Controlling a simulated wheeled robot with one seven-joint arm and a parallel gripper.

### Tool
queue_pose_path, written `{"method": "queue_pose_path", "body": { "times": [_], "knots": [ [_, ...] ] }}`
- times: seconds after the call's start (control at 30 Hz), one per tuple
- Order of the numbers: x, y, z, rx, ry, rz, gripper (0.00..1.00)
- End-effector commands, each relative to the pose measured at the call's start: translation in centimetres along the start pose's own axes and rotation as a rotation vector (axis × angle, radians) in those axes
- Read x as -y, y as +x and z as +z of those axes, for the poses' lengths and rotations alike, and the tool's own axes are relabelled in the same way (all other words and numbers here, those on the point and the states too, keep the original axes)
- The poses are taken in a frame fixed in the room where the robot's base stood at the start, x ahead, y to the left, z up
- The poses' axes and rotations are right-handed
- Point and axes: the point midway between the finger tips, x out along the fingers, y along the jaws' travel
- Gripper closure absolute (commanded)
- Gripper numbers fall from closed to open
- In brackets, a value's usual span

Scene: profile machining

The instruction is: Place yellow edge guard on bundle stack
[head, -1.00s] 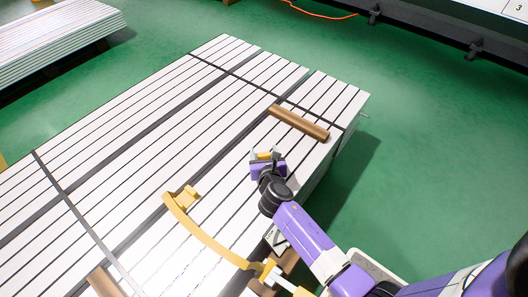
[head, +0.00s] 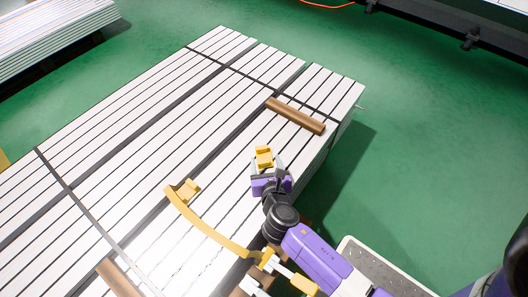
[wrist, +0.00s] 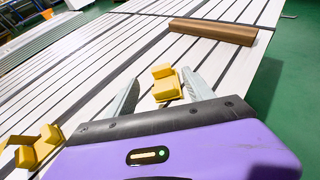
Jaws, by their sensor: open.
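The yellow edge guard (head: 264,157) is a small L-shaped block on the white top of the bundle stack (head: 150,135), near its right side. It also shows in the wrist view (wrist: 165,84), between the two grey fingers of my gripper (wrist: 161,86). My gripper (head: 269,173) is open, with a gap between the guard and each finger. The guard appears to rest on the slats, though its underside is hidden. A second yellow block (head: 186,192) stands at the end of a long curved yellow band on the stack; it shows at lower left in the wrist view (wrist: 35,146).
A brown bar (head: 294,116) lies across the stack beyond my gripper, and another brown bar (head: 118,278) at the lower left. Dark straps cross the slats. Green floor (head: 420,150) is clear on the right. Another stack (head: 50,32) stands at the upper left.

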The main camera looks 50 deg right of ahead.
Motion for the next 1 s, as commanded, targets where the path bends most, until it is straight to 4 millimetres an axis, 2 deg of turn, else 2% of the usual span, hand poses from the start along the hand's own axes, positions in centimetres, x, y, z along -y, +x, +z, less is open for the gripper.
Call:
{"method": "queue_pose_path", "body": {
  "times": [0.1, 0.33, 0.47, 0.57, 0.6, 0.73, 0.87, 1.0],
  "knots": [
    [0.0, -0.9, 0.0, 0.0, 0.0, 0.001, 0.39],
    [0.0, -1.4, -0.3, -0.005, 0.018, 0.008, 0.39],
    [-0.2, -3.9, -2.2, -0.054, 0.18, 0.067, 0.39],
    [-0.5, -7.8, -4.3, -0.137, 0.446, 0.146, 0.39],
    [-0.6, -9.7, -5.0, -0.179, 0.576, 0.179, 0.39],
    [-0.5, -16.1, -5.8, -0.332, 1.019, 0.257, 0.39],
    [0.2, -22.2, -4.5, -0.497, 1.462, 0.29, 0.39],
    [1.6, -28.0, -1.2, -0.684, 1.93, 0.281, 0.39]
  ]
}}
